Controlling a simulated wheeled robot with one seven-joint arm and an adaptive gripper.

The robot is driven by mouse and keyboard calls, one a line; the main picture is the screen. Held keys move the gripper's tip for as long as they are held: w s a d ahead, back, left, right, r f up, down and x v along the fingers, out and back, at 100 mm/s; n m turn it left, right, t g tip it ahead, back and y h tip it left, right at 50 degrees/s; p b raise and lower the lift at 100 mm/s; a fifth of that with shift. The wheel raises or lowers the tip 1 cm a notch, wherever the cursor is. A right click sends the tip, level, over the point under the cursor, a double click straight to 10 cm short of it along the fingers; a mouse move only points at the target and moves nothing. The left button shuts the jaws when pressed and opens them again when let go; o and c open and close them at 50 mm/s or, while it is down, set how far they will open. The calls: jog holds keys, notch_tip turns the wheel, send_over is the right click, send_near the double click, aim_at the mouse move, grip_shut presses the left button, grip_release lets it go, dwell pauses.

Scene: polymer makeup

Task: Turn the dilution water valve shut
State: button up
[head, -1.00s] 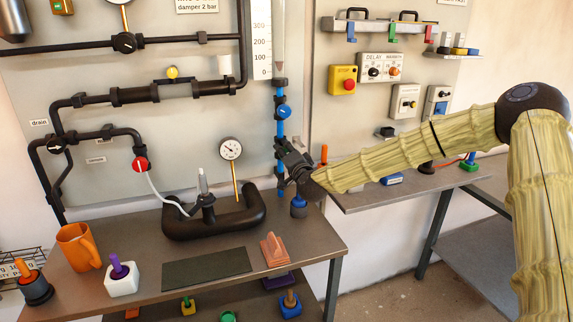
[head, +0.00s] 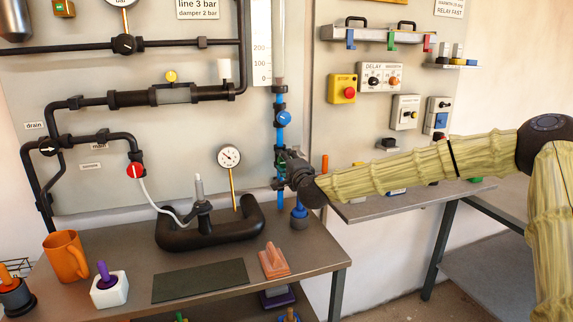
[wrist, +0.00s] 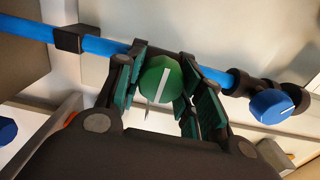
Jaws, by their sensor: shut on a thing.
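A blue pipe (head: 281,138) runs upright on the panel in the head view; it also crosses the wrist view (wrist: 98,44). A green round knob (wrist: 161,80) with a white line sits on this pipe. The line lies roughly across the pipe. My gripper (wrist: 165,98) has its two green-padded fingers on either side of the green knob, shut on it. In the head view my gripper (head: 281,164) is at the pipe and mostly hides the green knob. A blue knob (head: 283,117) is above it on the same pipe, also in the wrist view (wrist: 271,103).
A bench (head: 315,255) below holds an orange mug (head: 65,257), a black curved pipe body (head: 210,228) and a pink block (head: 273,261). A red knob (head: 135,170) and black pipes are at left.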

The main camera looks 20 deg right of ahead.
jog(key=shift+d+f, duration=0.1)
jog(key=shift+d, duration=0.05)
jog(key=o, duration=1)
jog(key=s, duration=1.2)
jog(key=shift+d, duration=0.15)
